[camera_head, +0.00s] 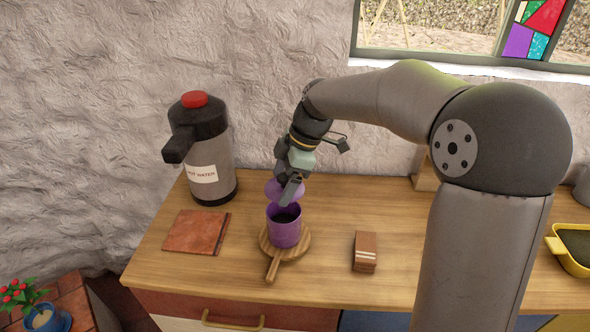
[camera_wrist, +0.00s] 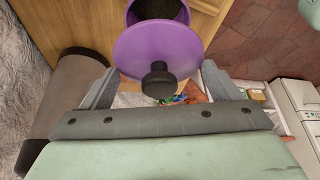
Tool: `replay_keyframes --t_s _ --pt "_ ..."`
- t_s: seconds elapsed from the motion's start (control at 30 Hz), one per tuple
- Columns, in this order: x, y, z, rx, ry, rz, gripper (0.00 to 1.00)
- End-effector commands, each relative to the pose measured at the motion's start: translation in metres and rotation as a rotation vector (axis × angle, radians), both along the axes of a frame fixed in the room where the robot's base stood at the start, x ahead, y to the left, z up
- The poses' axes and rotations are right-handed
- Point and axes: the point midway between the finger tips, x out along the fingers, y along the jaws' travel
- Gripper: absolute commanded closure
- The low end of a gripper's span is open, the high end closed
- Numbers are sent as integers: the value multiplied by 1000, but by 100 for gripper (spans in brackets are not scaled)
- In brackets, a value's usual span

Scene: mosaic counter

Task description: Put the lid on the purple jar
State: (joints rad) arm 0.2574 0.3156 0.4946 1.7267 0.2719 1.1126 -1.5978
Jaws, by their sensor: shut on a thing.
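The purple jar (camera_head: 284,234) stands upright on a round wooden board (camera_head: 270,263). It is open at the top, with dark contents showing inside. My gripper (camera_head: 287,190) is above the jar, shut on the purple lid (camera_head: 273,189). In the wrist view the lid (camera_wrist: 135,52) sits between my two fingertips, which appear to meet its rim on opposite sides. Its black knob (camera_wrist: 159,82) faces my palm. The lid is apart from the jar, over its mouth, and looks tilted in the head view. The jar (camera_wrist: 131,13) shows partly behind the lid in the wrist view.
A hot water dispenser (camera_head: 210,150) with a red top stands at the back left. A yellow container (camera_head: 556,247) is at the far right. Bare counter surrounds the board.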

Motion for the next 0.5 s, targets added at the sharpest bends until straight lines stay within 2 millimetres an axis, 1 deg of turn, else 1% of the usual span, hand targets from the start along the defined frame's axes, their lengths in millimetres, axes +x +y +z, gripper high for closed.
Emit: replay_keyframes --t_s 0.07,0.27,0.5 --pt "-2 2 -1 0 -1 5 40" --pt "-2 2 -12 0 -1 4 40" --pt "-2 1 -34 -1 0 4 40"
